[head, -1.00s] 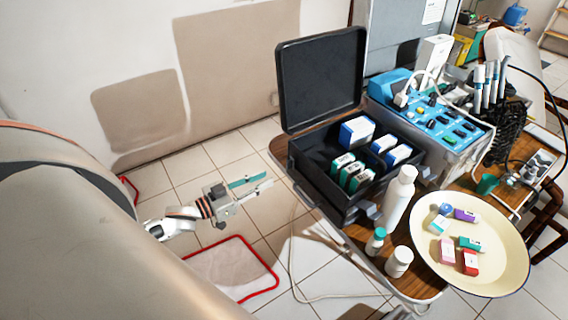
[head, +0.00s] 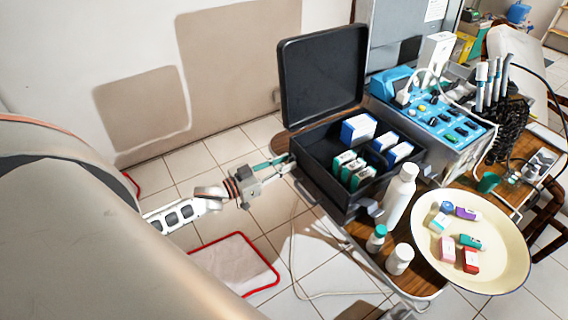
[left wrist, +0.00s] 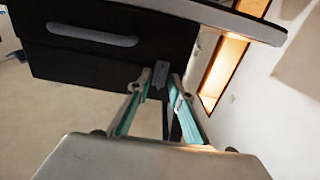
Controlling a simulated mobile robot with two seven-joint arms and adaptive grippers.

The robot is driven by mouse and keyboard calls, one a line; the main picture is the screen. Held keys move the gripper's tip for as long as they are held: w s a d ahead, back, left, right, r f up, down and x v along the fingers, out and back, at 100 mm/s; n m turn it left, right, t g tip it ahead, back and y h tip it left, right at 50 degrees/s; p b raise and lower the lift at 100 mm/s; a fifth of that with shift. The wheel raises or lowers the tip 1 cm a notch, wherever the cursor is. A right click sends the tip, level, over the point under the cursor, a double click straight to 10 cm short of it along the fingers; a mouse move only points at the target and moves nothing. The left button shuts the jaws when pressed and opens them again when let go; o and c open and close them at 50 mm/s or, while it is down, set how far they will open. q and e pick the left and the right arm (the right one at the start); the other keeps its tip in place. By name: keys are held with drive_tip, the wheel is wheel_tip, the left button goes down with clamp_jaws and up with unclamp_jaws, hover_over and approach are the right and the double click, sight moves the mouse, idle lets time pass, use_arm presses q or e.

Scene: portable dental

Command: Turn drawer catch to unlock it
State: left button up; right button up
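The black case (head: 312,184) stands on the wooden table with its lid raised. In the left wrist view its dark side (left wrist: 60,65) shows a long grey handle (left wrist: 92,34). A small grey catch (left wrist: 159,74) sits near the end of that side. My left gripper (head: 286,163) reaches the case's left side in the head view. In the left wrist view the fingers of my left gripper (left wrist: 157,88) are apart, with the catch between or just beyond their tips. I cannot tell whether they touch it. The catch is too small to make out in the head view. My right gripper is not in view.
White bottles (head: 400,197) stand right of the case. A cream tray (head: 505,275) with several small boxes lies further right. A blue-topped unit (head: 440,115) stands behind. The table edge (left wrist: 215,14) is close to my left gripper.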

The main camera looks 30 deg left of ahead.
use_arm(q)
drive_tip(key=c, duration=0.5)
clamp_jaws()
drive_tip(key=shift+m, duration=0.3)
drive_tip(key=m, duration=0.3)
drive_tip(key=shift+m, duration=0.3)
drive_tip(key=shift+s+d+f+m+b, duration=0.1)
drive_tip(key=shift+m+b, duration=0.75)
drive_tip(key=shift+m, duration=2.6)
drive_tip(key=shift+d+f+m+b, duration=0.1)
drive_tip(key=shift+m+b, duration=0.75)
drive_tip(key=shift+m, duration=2.6)
